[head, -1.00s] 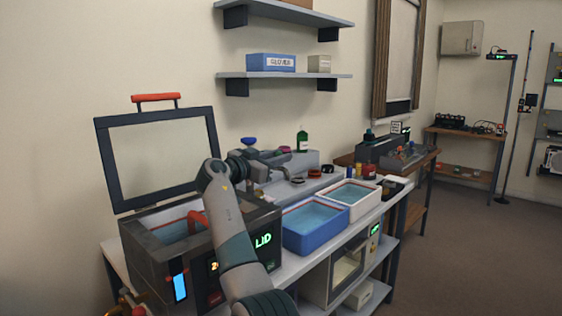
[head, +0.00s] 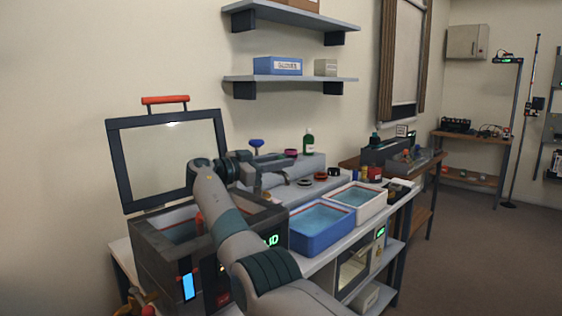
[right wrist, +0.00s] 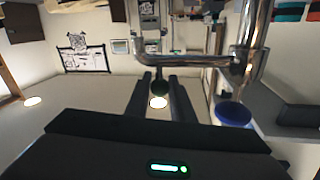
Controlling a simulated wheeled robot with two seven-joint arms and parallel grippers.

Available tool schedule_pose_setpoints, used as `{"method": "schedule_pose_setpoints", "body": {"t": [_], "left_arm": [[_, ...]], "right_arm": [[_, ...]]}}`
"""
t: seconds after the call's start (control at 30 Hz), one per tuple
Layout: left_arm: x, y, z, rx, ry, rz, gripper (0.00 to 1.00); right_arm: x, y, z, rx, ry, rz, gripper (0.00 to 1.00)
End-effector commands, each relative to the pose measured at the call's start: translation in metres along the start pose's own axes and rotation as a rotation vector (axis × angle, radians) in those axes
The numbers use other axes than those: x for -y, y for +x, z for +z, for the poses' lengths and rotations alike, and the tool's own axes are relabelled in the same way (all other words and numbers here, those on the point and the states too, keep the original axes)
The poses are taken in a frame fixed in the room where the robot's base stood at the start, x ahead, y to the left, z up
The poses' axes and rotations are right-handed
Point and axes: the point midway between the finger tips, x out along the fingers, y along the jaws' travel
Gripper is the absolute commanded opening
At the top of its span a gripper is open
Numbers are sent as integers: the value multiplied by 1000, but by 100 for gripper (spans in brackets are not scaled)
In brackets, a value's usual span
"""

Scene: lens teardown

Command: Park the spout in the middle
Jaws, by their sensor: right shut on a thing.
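The spout (right wrist: 190,60) is a chrome pipe running sideways from an upright chrome post in the right wrist view. A dark round knob (right wrist: 159,88) sits by its outer end, between my finger pads. My right gripper (right wrist: 158,92) is shut on the spout at this knob. In the head view, my right gripper (head: 278,163) is above the bench behind the tanks, beside the tap's blue handle (head: 257,143). The blue handle also shows in the right wrist view (right wrist: 233,113). My wrist and forearm hide part of the tap. My left gripper is not in view.
A dark open-lidded tank (head: 150,232) stands at left, partly behind my forearm. A blue water tray (head: 318,240) and a white water tray (head: 372,211) stand to its right. A green bottle (head: 308,142) and small rings (head: 305,182) are behind them.

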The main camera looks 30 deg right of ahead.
Motion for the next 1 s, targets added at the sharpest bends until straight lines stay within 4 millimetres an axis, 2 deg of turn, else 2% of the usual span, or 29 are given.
{"method": "schedule_pose_setpoints", "body": {"t": [0.27,0.3,0.37,0.77,1.0], "left_arm": [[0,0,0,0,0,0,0],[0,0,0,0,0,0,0],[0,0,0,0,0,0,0],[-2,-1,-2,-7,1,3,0],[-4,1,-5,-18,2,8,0]], "right_arm": [[0,0,1,0,-2,0,0],[0,0,1,0,-2,0,26],[0,0,1,-1,-2,0,40],[0,-2,0,-1,0,0,40],[0,-22,0,-2,0,-1,40]]}}
